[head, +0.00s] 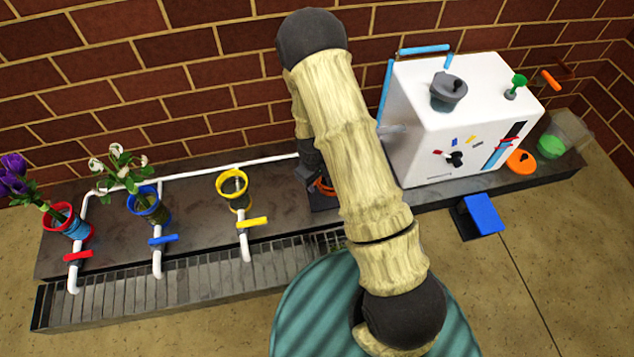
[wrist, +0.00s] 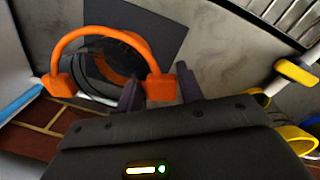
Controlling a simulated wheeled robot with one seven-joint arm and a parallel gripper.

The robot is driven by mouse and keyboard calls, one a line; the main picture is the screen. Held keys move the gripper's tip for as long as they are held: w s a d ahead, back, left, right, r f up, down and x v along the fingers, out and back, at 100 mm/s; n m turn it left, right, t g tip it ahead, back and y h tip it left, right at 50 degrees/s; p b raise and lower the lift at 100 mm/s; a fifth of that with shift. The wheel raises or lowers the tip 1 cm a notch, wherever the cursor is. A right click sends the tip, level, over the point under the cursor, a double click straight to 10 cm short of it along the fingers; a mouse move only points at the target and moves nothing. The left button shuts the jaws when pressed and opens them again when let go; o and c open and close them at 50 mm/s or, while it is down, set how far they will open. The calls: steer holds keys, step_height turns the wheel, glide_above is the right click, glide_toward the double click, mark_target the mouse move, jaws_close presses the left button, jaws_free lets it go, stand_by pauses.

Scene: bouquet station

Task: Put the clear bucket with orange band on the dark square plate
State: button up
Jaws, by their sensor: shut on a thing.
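The clear bucket with orange band (wrist: 104,38) is in the wrist view, its orange ring and end blocks facing the camera. My gripper (wrist: 160,84) is shut on the orange block at the bucket's side. The dark square plate (wrist: 165,22) lies on the grey counter behind the bucket in the wrist view, and the bucket overlaps part of it. In the head view, a bit of the orange band (head: 324,187) shows beside my arm, over the dark plate (head: 321,202). My arm hides most of both. I cannot tell whether the bucket touches the plate.
A yellow bucket (head: 232,184) stands left of the plate, then blue (head: 149,204) and red (head: 64,222) buckets with flowers. White pipes with coloured taps run along the counter. A white machine (head: 440,115) stands close on the right. A grated drain (head: 190,275) runs in front.

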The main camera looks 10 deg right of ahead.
steer(key=o, duration=1.1)
steer(key=r+p, duration=0.2)
steer(key=r, duration=0.2)
steer(key=r+p, duration=0.2)
steer(key=r, duration=0.2)
steer(key=r+p, duration=0.2)
steer(key=r, duration=0.2)
steer(key=shift+s+a+p, duration=0.25)
steer(key=shift+a+p, duration=0.1)
steer(key=shift+p, duration=0.05)
steer(key=shift+r, duration=0.15)
steer(key=s+d+r+m, duration=0.1)
steer(key=s+r+m, duration=0.1)
steer(key=s+r, duration=0.2)
steer(key=s+d+r+m+t, duration=0.1)
steer(key=s+r, duration=0.3)
steer(key=r, duration=0.5)
steer(key=s+d+r+m+t, duration=0.1)
steer(key=s+d+r+m, duration=0.1)
steer(key=s+r, duration=0.3)
step_height(320, 180, up, 3)
steer(key=shift+s+f+m+y, duration=0.1)
steer(key=shift+f+m+y, duration=0.15)
steer(key=shift+m, duration=0.55)
